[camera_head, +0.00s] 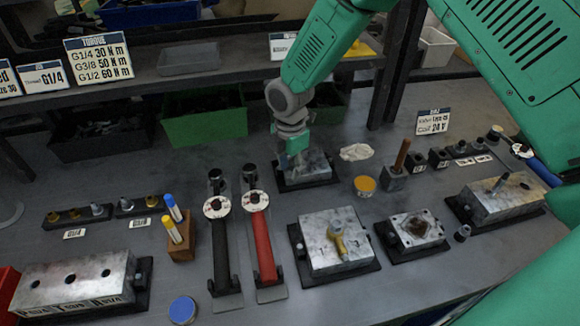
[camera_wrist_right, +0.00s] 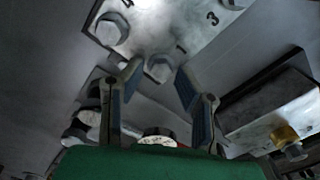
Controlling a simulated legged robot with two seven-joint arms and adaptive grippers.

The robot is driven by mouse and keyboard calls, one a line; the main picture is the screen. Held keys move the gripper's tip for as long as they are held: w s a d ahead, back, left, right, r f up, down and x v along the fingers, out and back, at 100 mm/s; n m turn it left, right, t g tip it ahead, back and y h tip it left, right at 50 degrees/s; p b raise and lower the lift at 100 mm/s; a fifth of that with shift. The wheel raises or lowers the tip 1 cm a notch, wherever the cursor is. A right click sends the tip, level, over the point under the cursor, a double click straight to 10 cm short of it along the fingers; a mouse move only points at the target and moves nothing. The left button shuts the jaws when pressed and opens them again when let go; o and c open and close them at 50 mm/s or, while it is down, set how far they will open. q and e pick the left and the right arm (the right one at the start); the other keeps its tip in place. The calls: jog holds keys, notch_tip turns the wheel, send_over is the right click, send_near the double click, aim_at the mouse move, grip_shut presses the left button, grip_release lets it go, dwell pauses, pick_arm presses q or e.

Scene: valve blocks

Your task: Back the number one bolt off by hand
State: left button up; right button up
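A grey metal block (camera_head: 316,170) stands on a dark base at the back centre of the bench in the head view. The right wrist view shows its face (camera_wrist_right: 178,22) with the numbers 1, 3 and 4. The number one bolt (camera_wrist_right: 159,68) is a grey hex head near the block's edge, beside the 1. Another hex bolt (camera_wrist_right: 110,29) sits by the 4, and one (camera_wrist_right: 236,3) by the 3. My right gripper (camera_wrist_right: 160,72) is open, with its fingertips either side of the number one bolt; contact cannot be told. My left gripper is out of view.
A block with a brass fitting (camera_head: 338,238) is front right. A yellow-topped tin (camera_head: 365,184) and a crumpled cloth (camera_head: 356,152) lie right of the block. A green bin (camera_head: 205,122) is behind left.

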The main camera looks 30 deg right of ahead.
jog(key=shift+m, duration=0.4)
jog(key=shift+r, duration=0.1)
dwell(0.4)
